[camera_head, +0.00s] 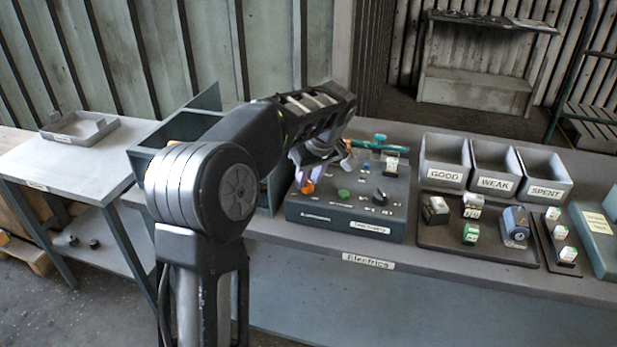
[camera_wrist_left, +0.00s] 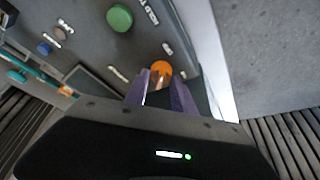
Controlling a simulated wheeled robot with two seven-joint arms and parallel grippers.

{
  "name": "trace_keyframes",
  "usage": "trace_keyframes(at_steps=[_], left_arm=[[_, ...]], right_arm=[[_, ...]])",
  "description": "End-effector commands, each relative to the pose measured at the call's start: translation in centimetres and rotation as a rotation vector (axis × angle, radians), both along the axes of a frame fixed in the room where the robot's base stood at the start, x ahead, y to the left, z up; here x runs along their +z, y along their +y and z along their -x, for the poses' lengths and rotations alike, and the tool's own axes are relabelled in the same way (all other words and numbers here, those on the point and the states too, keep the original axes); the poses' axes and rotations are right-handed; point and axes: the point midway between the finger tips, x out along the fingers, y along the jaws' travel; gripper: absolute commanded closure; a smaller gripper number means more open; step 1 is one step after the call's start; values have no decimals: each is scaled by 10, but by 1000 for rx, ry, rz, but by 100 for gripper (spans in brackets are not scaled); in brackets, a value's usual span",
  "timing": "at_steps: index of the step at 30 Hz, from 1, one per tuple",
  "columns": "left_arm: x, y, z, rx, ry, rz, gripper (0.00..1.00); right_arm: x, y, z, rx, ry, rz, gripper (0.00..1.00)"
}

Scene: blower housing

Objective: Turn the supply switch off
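The grey test panel (camera_head: 345,222) sits on the bench. In the left wrist view the orange knob (camera_wrist_left: 161,69) shows between and just beyond the fingertips (camera_wrist_left: 161,76). I cannot tell whether they touch it. The switch's setting is not clear. My right gripper is not in view.
A green button (camera_head: 343,194) and several small controls are on the panel. A teal probe (camera_head: 375,146) lies at its back. A grey bin (camera_head: 150,152) stands left of it. Bins marked GOOD (camera_head: 443,178), WEAK (camera_head: 494,184) and SPENT (camera_head: 545,192) stand right, behind a dark parts tray (camera_head: 478,252).

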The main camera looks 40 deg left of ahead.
Motion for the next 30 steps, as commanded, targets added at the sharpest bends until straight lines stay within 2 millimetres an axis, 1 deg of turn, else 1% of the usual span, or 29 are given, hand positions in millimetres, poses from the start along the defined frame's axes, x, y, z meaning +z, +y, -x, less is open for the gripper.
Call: trace_keyframes(at_steps=[1,6,7,14,17,22,27,30], left_arm=[[0,0,0,0,0,0,65],[0,0,0,-1,0,0,51],[0,0,0,-1,0,0,50],[0,0,0,-1,0,0,50],[4,-1,0,-2,-2,0,50],[21,-8,3,-3,-4,-1,50],[48,-18,8,-2,-4,0,50],[61,-23,10,-3,-1,0,50]], right_arm=[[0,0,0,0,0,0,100],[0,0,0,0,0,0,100],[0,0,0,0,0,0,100],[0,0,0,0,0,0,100],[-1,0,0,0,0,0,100],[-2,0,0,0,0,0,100],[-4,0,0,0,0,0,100],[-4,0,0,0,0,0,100]])
